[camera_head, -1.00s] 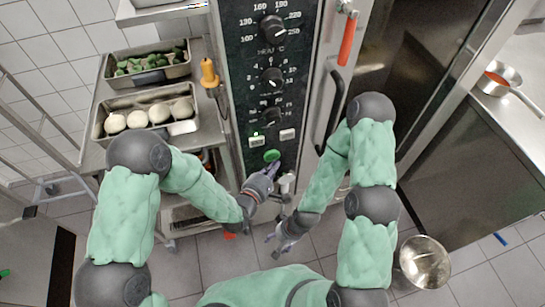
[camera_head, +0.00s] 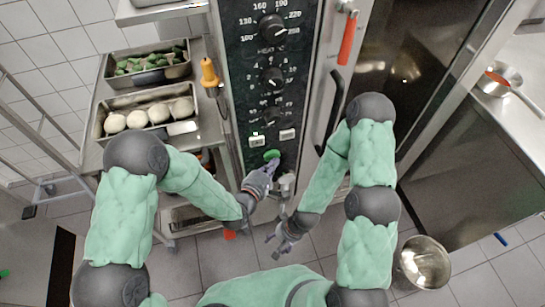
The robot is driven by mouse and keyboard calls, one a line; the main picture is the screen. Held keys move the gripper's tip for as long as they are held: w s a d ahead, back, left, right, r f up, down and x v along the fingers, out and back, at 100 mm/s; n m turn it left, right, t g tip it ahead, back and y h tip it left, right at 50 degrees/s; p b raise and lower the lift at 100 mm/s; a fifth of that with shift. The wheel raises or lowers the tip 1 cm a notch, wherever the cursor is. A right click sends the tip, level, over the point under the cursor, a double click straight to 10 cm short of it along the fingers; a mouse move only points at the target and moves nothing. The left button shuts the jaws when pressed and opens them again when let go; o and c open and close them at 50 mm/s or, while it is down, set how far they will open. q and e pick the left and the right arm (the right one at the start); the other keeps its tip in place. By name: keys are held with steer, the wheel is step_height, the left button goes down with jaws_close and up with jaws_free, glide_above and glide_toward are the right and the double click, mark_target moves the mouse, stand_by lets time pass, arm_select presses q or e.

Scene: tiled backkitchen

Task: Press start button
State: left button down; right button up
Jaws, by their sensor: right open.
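The green start button (camera_head: 271,155) is low on the dark oven control panel (camera_head: 261,103), below several knobs and two small white switches. My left gripper (camera_head: 272,165) is at the button, its fingertips just below and seemingly touching the button's lower edge. Its fingers look close together, but whether they are fully shut is hard to tell. My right gripper (camera_head: 277,246) hangs lower, in front of the oven base, open and empty, apart from the panel.
A metal cart (camera_head: 92,158) with trays of green vegetables and pale round items stands left. The oven's dark door handle (camera_head: 331,112) and an orange-red handle (camera_head: 348,40) are right of the panel. A metal bowl (camera_head: 424,262) is at lower right.

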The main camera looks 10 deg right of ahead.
arm_select(q)
steer(key=shift+w, duration=0.4)
stand_by(0.4)
stand_by(0.4)
steer(key=shift+s, duration=0.8)
